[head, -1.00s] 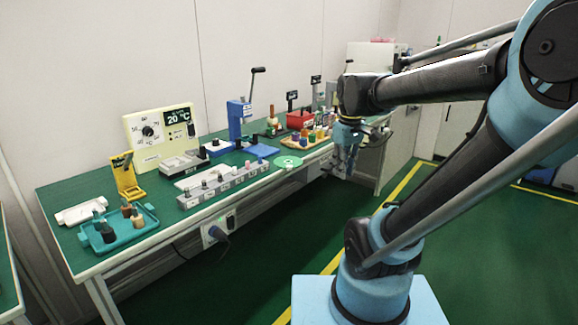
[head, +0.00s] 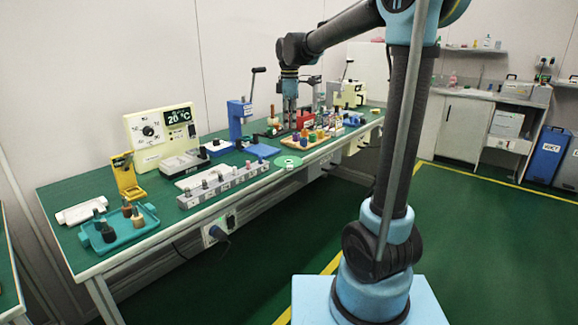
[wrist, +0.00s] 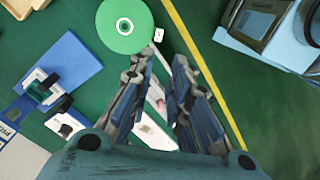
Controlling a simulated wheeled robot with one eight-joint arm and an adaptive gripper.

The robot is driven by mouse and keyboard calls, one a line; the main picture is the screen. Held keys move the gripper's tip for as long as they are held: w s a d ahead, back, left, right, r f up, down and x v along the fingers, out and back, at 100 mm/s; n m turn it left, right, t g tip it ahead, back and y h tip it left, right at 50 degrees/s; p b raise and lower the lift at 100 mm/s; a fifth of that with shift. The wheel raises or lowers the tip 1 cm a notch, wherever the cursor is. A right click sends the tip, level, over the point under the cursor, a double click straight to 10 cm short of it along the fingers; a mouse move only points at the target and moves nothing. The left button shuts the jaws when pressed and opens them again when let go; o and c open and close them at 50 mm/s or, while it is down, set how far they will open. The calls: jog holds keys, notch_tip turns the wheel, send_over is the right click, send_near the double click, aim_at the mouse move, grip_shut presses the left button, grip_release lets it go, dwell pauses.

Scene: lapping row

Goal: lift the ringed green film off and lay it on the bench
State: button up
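The green film (head: 288,162) is a round light-green disc with a white ring at its centre. It lies at the bench's front edge in the head view. In the wrist view the film (wrist: 110,25) shows at the top, just beyond my fingertips, with a small white tab at its lower right. Whatever lies under it cannot be made out. My gripper (head: 290,122) hangs pointing down above the bench in the head view, apart from the film. In the wrist view my gripper (wrist: 163,62) has its fingers apart with nothing between them.
The green bench (head: 75,190) carries a blue press (head: 237,122), a grey block with several pegs (head: 224,182) and a wooden tray with coloured pieces (head: 305,141) close to the film. A teal tray (head: 130,235) stands at the left end. Bare bench strips are narrow.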

aim_at(288, 166)
jog(key=f, duration=1.7)
jog(key=shift+w+a+f, duration=0.15)
jog(key=shift+a+f, duration=0.05)
jog(key=shift+a, duration=0.1)
jog(key=shift+c, duration=0.2)
grip_shut()
